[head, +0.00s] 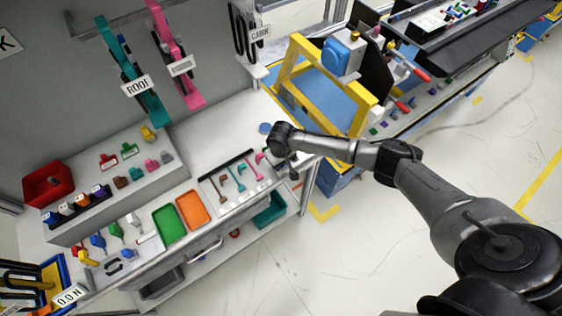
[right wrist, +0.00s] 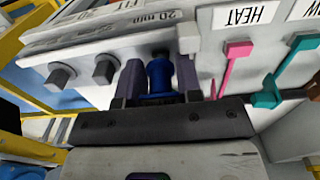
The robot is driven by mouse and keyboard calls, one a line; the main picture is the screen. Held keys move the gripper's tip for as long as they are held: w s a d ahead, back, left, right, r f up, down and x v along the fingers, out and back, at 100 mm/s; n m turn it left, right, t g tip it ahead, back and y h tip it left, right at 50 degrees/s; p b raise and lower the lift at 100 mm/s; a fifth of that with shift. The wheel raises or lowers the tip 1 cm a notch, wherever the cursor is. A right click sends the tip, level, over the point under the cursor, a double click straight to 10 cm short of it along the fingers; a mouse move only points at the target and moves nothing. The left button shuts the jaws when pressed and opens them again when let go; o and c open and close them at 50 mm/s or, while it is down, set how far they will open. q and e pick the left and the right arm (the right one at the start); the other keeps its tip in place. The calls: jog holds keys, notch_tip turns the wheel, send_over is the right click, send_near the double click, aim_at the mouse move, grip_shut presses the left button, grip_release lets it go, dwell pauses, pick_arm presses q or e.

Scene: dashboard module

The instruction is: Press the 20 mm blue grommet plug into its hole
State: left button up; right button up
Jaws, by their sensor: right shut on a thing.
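My right gripper (right wrist: 160,80) is shut on the blue grommet plug (right wrist: 160,78) in the right wrist view, with one dark finger on each side. The plug is spool-shaped and lies close against the pale front face of a bench or rack, under a printed "20 mm" label (right wrist: 158,17). A dark end shows just behind it; I cannot tell whether the plug still sits on a support there. In the head view my right gripper (head: 287,155) is at the right end of the white bench, and the plug is too small to make out. The plug's hole cannot be identified. My left gripper is out of view.
Two dark square pegs (right wrist: 82,72) stick out left of the plug. The white bench (head: 240,135) holds green and orange trays; a yellow-framed blue stand (head: 320,95) stands behind my wrist.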

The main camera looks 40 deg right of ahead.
jog(key=shift+f+b, duration=0.35)
jog(key=shift+f, duration=0.4)
jog(key=o, duration=0.9)
notch_tip(320, 180, up, 13)
jog(key=shift+f+p, duration=0.2)
jog(key=shift+p, duration=0.8)
jog(key=shift+r, duration=0.6)
jog(key=shift+c, duration=0.3)
